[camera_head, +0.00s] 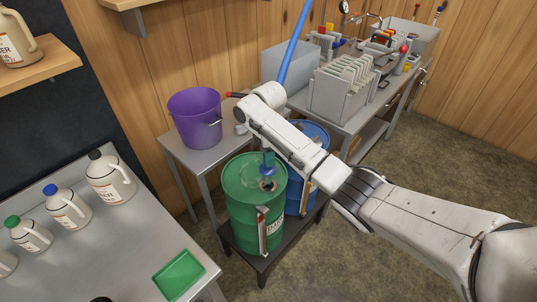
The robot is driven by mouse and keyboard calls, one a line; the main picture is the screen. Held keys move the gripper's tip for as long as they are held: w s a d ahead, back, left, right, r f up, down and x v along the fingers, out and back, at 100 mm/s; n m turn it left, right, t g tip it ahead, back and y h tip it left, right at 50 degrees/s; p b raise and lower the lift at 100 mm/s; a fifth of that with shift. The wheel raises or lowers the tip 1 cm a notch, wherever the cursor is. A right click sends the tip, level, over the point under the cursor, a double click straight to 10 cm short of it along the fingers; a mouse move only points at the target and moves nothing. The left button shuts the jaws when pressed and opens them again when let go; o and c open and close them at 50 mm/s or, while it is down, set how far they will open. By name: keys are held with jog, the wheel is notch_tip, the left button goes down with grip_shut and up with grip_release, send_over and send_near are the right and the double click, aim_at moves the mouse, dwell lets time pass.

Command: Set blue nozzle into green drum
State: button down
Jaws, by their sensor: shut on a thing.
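The green drum (240,215) stands upright on a low dark stand, with a round opening (267,185) in its top. My gripper (267,153) is shut on the blue nozzle, mostly hidden by my white arm. A long blue rod (296,44) rises above the arm, roughly in line with the nozzle. Whether they are one piece is hidden.
A blue drum (313,134) stands right behind the green one, partly covered by my arm. A purple bucket (195,119) stands on a grey table at the left. A bench with grey boxes (342,92) is at the back. Jugs (109,178) and a green tray (179,275) occupy the left counter.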

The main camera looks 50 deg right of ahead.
aim_at(269, 171)
jog(key=shift+f+b, duration=1.35)
jog(key=shift+f, duration=1.15)
jog(key=shift+f+b, duration=0.9)
jog(key=shift+f, duration=0.6)
jog(key=c, duration=0.7)
grip_release()
jog(key=shift+o, duration=0.4)
jog(key=o, duration=0.6)
